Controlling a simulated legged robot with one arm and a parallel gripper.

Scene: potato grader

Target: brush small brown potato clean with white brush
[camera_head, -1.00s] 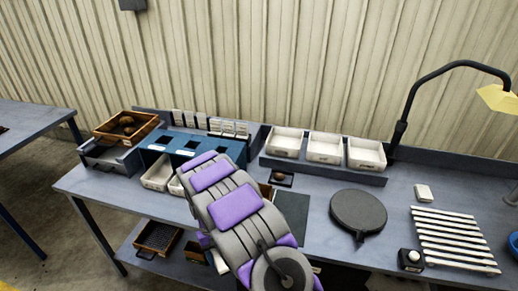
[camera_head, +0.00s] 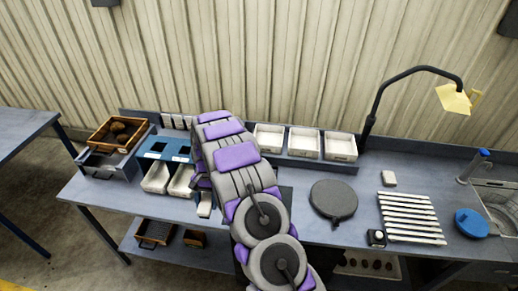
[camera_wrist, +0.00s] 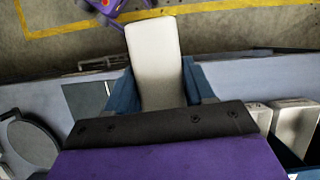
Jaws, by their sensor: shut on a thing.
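My gripper (camera_wrist: 160,88) shows in the wrist view with its blue fingers on both sides of a long white block, likely the white brush (camera_wrist: 154,50). It is shut on this block, which sticks out past the fingertips; no bristles show. In the head view the white brush (camera_head: 205,206) pokes out at the left of my arm, near the table's front edge. The gripper is mostly hidden behind my arm there. No single small brown potato shows on the table now. Brown potatoes (camera_head: 121,129) lie in a wooden crate (camera_head: 100,137) at the back left.
White bins (camera_head: 155,179) stand under a blue rack (camera_head: 158,146) at left. Three white trays (camera_head: 303,143) line the back. A dark round plate (camera_head: 334,200), white roller rack (camera_head: 409,218), lamp (camera_head: 453,98) and blue round thing (camera_head: 471,222) are at right. The tabletop between plate and trays is clear.

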